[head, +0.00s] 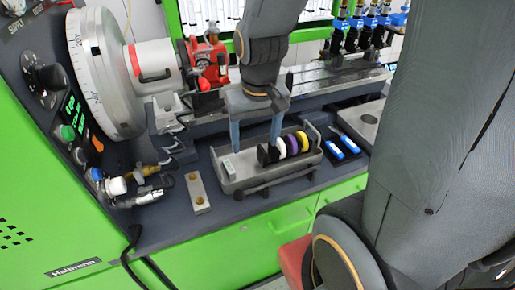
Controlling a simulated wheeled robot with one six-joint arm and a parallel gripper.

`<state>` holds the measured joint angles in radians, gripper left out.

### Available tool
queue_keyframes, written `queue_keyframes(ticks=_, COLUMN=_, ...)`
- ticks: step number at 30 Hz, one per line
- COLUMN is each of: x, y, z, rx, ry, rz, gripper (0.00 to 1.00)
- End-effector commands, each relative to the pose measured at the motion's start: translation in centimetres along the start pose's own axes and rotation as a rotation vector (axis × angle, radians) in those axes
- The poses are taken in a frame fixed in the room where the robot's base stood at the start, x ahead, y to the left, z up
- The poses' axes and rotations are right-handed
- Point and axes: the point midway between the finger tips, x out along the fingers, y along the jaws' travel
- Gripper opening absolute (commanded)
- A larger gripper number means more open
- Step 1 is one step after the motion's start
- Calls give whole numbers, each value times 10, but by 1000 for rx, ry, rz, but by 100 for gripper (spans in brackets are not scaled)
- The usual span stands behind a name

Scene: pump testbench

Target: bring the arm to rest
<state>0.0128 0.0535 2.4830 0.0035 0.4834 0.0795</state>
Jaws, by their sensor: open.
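My gripper (256,142) points down over the grey tray (238,182) on the bench. Its two bluish fingers are apart, with nothing visible between them. The right fingertip is near a row of discs in the tray, black, white, purple and yellow (293,143). I cannot tell whether it touches them. My arm comes in from the top of the view, and a large part of it fills the right side.
The pump testbench has a graduated white dial (96,75) and a red pump part (207,62) at left. Two blue-handled tools (344,145) lie right of the tray. A metal plate (197,193) lies left of it. Several blue-topped injectors (370,22) stand at the back.

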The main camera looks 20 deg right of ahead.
Motion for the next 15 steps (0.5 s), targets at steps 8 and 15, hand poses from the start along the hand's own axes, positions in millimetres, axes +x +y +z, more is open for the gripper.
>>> queue_keyframes(ticks=8, x=8, y=-3, z=29, rx=-98, ry=7, rz=-2, gripper=68)
queue_keyframes(ticks=15, x=8, y=-3, z=28, rx=-95, ry=6, rz=-2, gripper=68)
